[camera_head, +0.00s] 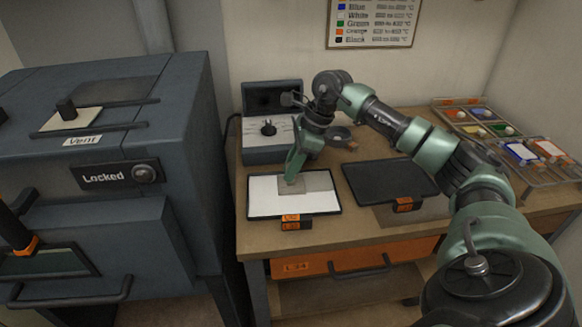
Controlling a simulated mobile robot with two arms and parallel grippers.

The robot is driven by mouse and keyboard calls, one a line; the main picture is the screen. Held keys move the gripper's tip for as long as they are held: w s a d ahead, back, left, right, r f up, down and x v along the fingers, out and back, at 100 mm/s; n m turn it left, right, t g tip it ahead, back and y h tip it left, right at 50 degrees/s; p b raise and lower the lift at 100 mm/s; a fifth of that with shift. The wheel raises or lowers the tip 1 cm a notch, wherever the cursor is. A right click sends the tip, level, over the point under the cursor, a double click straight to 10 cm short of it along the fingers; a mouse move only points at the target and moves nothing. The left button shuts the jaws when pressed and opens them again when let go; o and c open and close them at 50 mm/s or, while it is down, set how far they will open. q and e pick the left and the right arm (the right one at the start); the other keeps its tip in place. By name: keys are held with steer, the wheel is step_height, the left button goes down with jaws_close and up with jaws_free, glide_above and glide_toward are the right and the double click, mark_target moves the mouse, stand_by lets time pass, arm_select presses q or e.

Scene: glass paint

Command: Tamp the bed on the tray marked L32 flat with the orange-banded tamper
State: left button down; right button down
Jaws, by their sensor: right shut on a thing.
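A dark-rimmed tray (252,182) with a pale, flat-looking bed (264,203) lies on the workbench. Its orange tag (292,217) is too small to read surely. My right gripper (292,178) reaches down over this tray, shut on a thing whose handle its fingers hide. Under the fingers a grey flat square (318,183) shows over the bed, seemingly the foot of the held tamper. I cannot tell whether it touches the bed, and no orange band shows on it. My left gripper is not in view.
A second, dark tray (385,180) with an orange tag lies to the right. A grey device (268,135) with a knob stands behind. Racks of colours (480,125) fill the bench's right end. A big grey kiln (110,190) marked Locked stands left. An orange drawer (340,262) is below.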

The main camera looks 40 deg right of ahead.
steer(key=shift+f, duration=0.1)
stand_by(0.3)
steer(key=shift+r+p, duration=0.85)
steer(key=shift+r, duration=0.3)
steer(key=shift+s+d+f+b, duration=0.1)
steer(key=shift+s+d+b, duration=0.25)
steer(key=shift+d, duration=0.2)
steer(key=s+d, duration=0.1)
steer(key=s+d+b, duration=0.1)
steer(key=d, duration=0.1)
steer(key=shift+s+d+b, duration=0.15)
steer(key=shift+d+b, duration=0.05)
steer(key=shift+b, duration=0.1)
steer(key=shift+s+d, duration=0.25)
steer(key=shift+d, duration=0.1)
